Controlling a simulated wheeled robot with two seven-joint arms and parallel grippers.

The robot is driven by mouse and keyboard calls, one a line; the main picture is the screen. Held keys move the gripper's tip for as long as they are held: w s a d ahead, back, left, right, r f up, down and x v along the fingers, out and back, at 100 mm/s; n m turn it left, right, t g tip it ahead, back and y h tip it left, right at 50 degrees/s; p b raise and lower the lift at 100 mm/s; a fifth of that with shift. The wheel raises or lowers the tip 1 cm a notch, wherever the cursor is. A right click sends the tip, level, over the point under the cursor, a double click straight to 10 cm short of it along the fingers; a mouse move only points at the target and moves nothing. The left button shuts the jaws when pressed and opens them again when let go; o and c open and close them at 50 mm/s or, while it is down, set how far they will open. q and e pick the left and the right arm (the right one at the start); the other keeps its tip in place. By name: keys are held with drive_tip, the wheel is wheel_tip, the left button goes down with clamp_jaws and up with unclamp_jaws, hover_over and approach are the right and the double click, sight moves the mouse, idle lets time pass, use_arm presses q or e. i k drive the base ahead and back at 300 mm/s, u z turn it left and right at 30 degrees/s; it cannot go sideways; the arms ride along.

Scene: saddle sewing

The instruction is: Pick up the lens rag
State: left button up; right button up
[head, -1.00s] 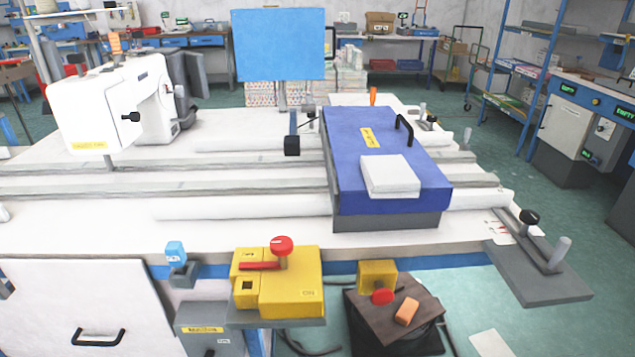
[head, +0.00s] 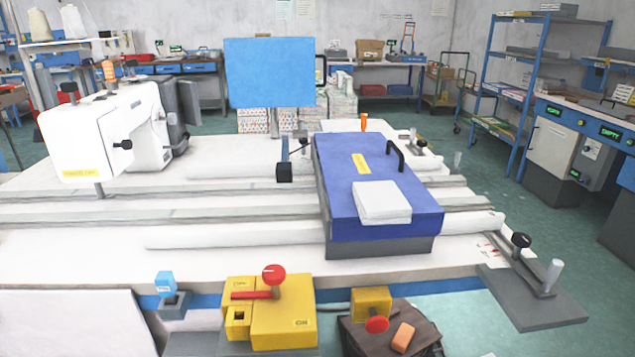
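A white folded cloth (head: 382,202), which looks like the lens rag, lies flat on the lid of a blue box (head: 338,180). It is near the front right part of the lid, in front of a black handle (head: 396,155) and a yellow label. Nothing touches the cloth from above. Neither of my grippers shows in the head view.
The box stands on a white table (head: 230,268) with long rails. A white sewing machine (head: 105,135) is at the left and a blue panel (head: 269,72) behind. A yellow device with a red knob (head: 272,310) and a grey bracket (head: 530,300) are at the front.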

sight(378, 202)
drive_tip(key=z, duration=2.65)
drive_tip(key=k, duration=0.75)
drive_tip(key=u, duration=2.6)
drive_tip(key=i, duration=0.5)
drive_tip(key=z, duration=0.05)
